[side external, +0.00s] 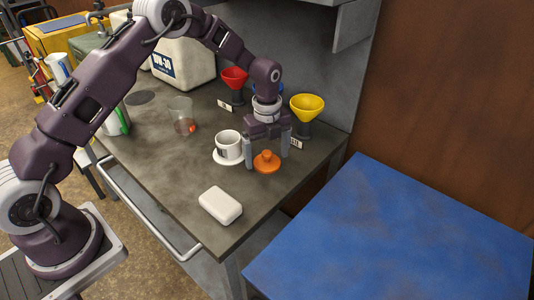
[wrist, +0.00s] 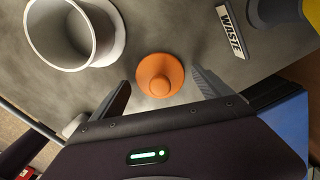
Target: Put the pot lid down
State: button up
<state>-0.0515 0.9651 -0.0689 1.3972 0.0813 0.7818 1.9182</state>
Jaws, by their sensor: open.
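The orange pot lid (side external: 266,162) lies on the grey worktop with its round knob facing up. It also shows in the wrist view (wrist: 160,75), between and just ahead of my fingers. My gripper (side external: 267,160) is open and points down over the lid, one finger on each side of it. A gap shows between the lid and each finger in the wrist view, so nothing is gripped. I cannot tell exactly how high the fingertips are above the worktop.
A white mug (side external: 228,145) on a saucer (side external: 222,159) stands close to my gripper's left finger. A white block (side external: 220,205) lies nearer the front edge. A yellow funnel (side external: 307,107), a red funnel (side external: 234,77) and a clear cup (side external: 182,115) stand farther back. The worktop's front right is clear.

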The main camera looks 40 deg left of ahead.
notch_tip(320, 180, up, 12)
jog(key=shift+r, duration=0.25)
notch_tip(320, 180, up, 6)
jog(key=n, duration=0.3)
send_over(267, 153)
jog(key=s, duration=0.3)
jog(key=s+r+n+t, duration=0.3)
jog(key=s+r+n, duration=0.3)
jog(key=s+r, duration=0.3)
jog(key=s+f+n+t, duration=0.1)
jog(key=s+n+t, duration=0.1)
jog(key=s+n, duration=1.1)
jog(key=s, duration=0.8)
jog(key=shift+s+d+f+t, duration=0.15)
jog(key=shift+d+f+t, duration=0.1)
jog(key=shift+t, duration=0.05)
